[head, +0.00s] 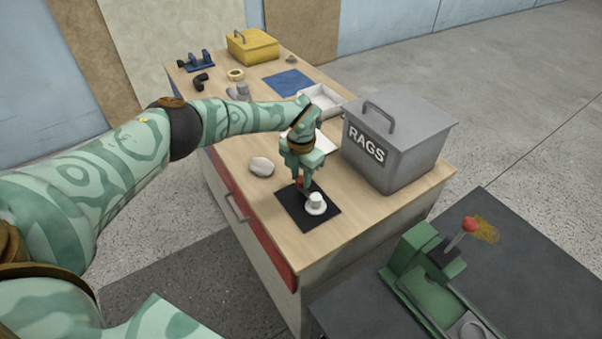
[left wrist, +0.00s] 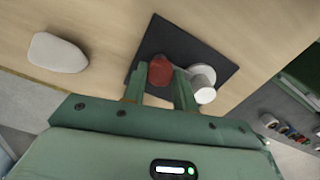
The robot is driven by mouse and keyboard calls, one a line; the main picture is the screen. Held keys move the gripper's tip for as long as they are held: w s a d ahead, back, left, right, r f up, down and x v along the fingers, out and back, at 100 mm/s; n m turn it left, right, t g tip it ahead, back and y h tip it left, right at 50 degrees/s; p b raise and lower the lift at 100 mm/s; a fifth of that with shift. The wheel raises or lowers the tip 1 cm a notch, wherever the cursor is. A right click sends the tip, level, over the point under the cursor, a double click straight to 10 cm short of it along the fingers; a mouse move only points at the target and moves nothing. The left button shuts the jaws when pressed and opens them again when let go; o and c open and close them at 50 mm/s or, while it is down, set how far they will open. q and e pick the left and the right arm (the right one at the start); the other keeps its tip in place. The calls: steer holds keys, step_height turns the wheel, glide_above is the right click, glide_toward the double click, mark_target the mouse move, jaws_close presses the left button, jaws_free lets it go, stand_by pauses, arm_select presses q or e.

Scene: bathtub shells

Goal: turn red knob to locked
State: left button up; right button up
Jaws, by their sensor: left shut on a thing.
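The red knob (left wrist: 160,72) sits on a black square plate (head: 290,208) near the front edge of the wooden workbench. My left gripper (head: 301,186) points down over the plate and is shut on the red knob, with a finger on each side of it in the left wrist view (left wrist: 160,88). In the head view the fingers hide most of the knob. A white knob (head: 316,203) stands beside it on the same plate, close to one finger. No lock marking can be read. My right gripper is not in view.
A grey lidded RAGS box (head: 398,140) stands right of the arm. A pale stone-like lump (head: 261,166) lies left of the plate. A white tray (head: 320,99), a blue mat (head: 288,82) and a yellow box (head: 253,46) are farther back. A green lever device (head: 430,265) stands at lower right.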

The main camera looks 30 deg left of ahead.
mark_target(301, 178)
arm_select(q)
steer(key=shift+w+r, duration=0.1)
steer(key=shift+r, duration=0.05)
steer(key=o, duration=1)
step_height(301, 178, up, 16)
steer(key=shift+r+p, duration=0.1)
steer(key=shift+p, duration=0.9)
